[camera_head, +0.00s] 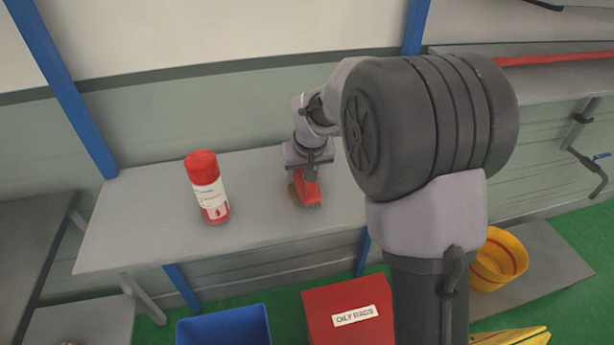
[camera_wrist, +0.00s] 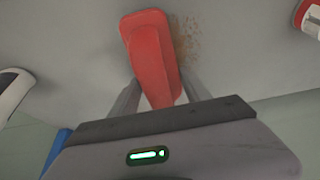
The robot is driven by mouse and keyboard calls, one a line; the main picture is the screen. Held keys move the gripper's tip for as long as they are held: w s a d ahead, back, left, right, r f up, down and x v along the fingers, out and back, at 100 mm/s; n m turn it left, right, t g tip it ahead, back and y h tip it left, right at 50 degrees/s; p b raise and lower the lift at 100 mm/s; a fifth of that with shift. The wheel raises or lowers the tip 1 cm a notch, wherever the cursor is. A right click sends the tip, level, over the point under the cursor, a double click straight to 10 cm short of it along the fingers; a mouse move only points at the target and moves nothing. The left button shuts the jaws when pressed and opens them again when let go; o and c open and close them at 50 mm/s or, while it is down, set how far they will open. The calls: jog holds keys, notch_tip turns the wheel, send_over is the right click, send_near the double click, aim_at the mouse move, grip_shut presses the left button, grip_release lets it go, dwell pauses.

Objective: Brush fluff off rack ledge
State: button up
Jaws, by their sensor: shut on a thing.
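The rack ledge (camera_head: 140,215) is a grey shelf against the back wall. My gripper (camera_head: 313,168) is shut on a red brush (camera_head: 308,190) and holds it down at the ledge, right of its middle. In the wrist view the brush (camera_wrist: 152,55) sits between the two fingers of my gripper (camera_wrist: 158,92). A brown, speckled patch of fluff (camera_wrist: 187,40) lies on the ledge close beside the brush. It also shows in the head view (camera_head: 293,195), at the brush's left side. The brush's underside is hidden, so I cannot tell whether it touches the ledge.
A red and white spray can (camera_head: 208,187) stands on the ledge left of the brush. Below are a blue bin (camera_head: 225,327), a red box labelled oily rags (camera_head: 347,310) and a yellow bucket (camera_head: 499,259). Bare ledge lies between can and brush.

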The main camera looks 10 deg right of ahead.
aim_at(311, 189)
jog(key=shift+w+p, duration=1.05)
jog(key=shift+w, duration=1.1)
jog(key=shift+s+f+b, duration=0.1)
jog(key=shift+s+b, duration=1.05)
jog(key=shift+s, duration=0.85)
jog(key=shift+s+b, duration=0.55)
jog(key=shift+s, duration=0.95)
jog(key=shift+s+b, duration=0.75)
jog(key=shift+s, duration=1)
jog(key=shift+a, duration=1.45)
jog(key=shift+w+r+p, duration=0.15)
jog(key=shift+w+p, duration=0.35)
jog(key=shift+w, duration=0.7)
jog(key=shift+w+r+p, duration=0.1)
jog(key=shift+w+p, duration=0.4)
jog(key=shift+w, duration=0.65)
jog(key=shift+w+f+p, duration=0.15)
jog(key=shift+w+p, duration=0.25)
jog(key=shift+w, duration=0.8)
jog(key=shift+w+p, duration=1.05)
jog(key=shift+w, duration=0.7)
jog(key=shift+s+f+b, duration=0.2)
jog(key=shift+s+b, duration=1.25)
jog(key=shift+s, duration=0.85)
jog(key=shift+s+r+b, duration=0.15)
jog(key=shift+s+b, duration=0.35)
jog(key=shift+s, duration=1)
jog(key=shift+s+r+b, duration=0.15)
jog(key=shift+s+b, duration=0.35)
jog(key=shift+s, duration=0.95)
